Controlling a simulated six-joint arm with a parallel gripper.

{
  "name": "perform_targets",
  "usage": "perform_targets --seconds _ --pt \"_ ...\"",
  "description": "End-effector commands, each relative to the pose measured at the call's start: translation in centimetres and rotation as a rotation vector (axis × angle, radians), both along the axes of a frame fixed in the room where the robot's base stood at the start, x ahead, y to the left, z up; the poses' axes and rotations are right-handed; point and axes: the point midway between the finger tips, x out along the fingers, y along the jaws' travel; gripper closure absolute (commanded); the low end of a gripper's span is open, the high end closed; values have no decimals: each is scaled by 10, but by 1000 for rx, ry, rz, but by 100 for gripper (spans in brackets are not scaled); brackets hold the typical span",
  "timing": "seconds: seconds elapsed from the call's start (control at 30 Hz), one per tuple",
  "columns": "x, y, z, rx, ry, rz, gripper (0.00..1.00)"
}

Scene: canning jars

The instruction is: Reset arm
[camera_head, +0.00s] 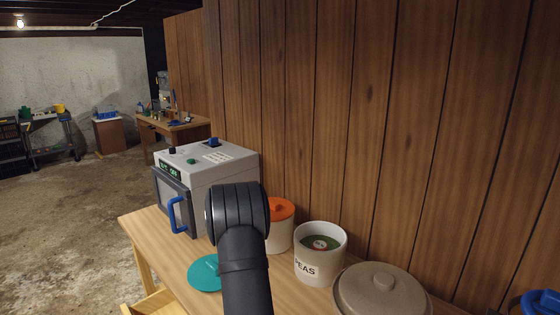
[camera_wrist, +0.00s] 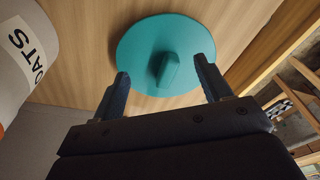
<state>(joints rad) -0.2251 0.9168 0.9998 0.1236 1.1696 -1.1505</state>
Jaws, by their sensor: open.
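My gripper (camera_wrist: 163,78) is open in the wrist view, with its two fingers spread on either side of the raised handle of a teal lid (camera_wrist: 140,45). The fingers look apart from the handle, with nothing held between them. The teal lid lies flat on the wooden table and also shows in the head view (camera_head: 203,274), partly hidden behind my arm. In the head view my arm hides the gripper. A white jar with an orange lid (camera_head: 281,209) stands just right of my arm.
A grey machine with a blue door handle (camera_head: 176,214) stands at the table's back left. An open PEAS jar (camera_head: 316,272) and a brown lidded pot (camera_head: 383,284) stand to the right. A jar marked OATS (camera_wrist: 22,55) is close by in the wrist view. The wood-panelled wall (camera_head: 380,110) borders the table.

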Motion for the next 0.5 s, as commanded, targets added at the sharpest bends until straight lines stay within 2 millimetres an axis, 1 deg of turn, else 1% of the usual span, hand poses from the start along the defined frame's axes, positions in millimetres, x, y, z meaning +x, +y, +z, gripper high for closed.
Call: perform_targets --seconds 0.03,0.5 --pt "-3 11 -4 0 0 6 29" --pt "-32 94 -37 0 1 16 29"
